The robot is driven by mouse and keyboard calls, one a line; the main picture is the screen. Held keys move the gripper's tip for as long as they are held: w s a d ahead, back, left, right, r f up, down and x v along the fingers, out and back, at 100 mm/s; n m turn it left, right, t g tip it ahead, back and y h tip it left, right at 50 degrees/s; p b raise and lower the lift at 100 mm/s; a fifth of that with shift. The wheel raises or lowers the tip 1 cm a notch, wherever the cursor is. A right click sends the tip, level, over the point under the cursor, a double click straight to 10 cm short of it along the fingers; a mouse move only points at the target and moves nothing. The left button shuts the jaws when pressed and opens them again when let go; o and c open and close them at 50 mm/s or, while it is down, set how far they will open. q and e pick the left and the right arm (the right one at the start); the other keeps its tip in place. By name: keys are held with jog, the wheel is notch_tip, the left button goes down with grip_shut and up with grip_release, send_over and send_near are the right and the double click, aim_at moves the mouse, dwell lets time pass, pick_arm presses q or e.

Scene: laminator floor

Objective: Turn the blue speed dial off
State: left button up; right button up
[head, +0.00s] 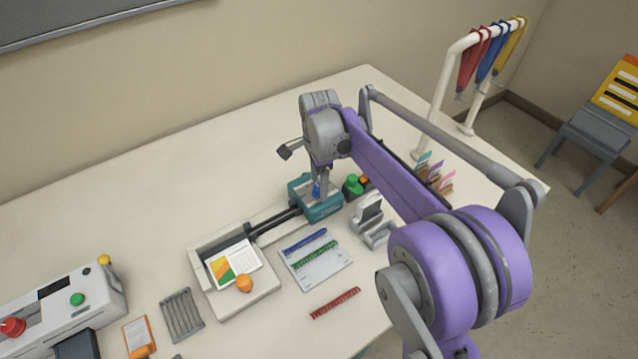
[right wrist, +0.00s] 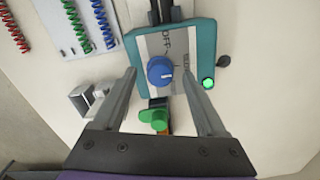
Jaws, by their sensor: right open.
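The blue speed dial (right wrist: 161,70) sits on the grey face of a teal box (right wrist: 203,34). In the right wrist view OFF is printed above the dial, with another label at its right that I cannot read surely. The dial's white mark points rightward, away from OFF. A green lamp (right wrist: 208,83) on the box is lit. My right gripper (right wrist: 159,72) is open, its fingers on either side of the dial; whether they touch it I cannot tell. In the head view the dial (head: 316,192) shows below my right gripper (head: 321,184). My left gripper is out of view.
A green knob (head: 353,184) stands close beside the teal box. A tray machine (head: 270,284) with a coloured sheet, binding combs (head: 335,303) and a grey punch (head: 367,211) lie around it. The table behind the box is clear.

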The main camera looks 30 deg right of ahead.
jog(key=shift+f, duration=0.35)
grip_shut()
jog(key=shift+n, duration=0.3)
jog(key=n, duration=0.5)
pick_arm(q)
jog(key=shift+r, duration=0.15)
pick_arm(e)
jog(key=n, duration=0.6)
jog(key=shift+n, duration=0.3)
dwell(0.3)
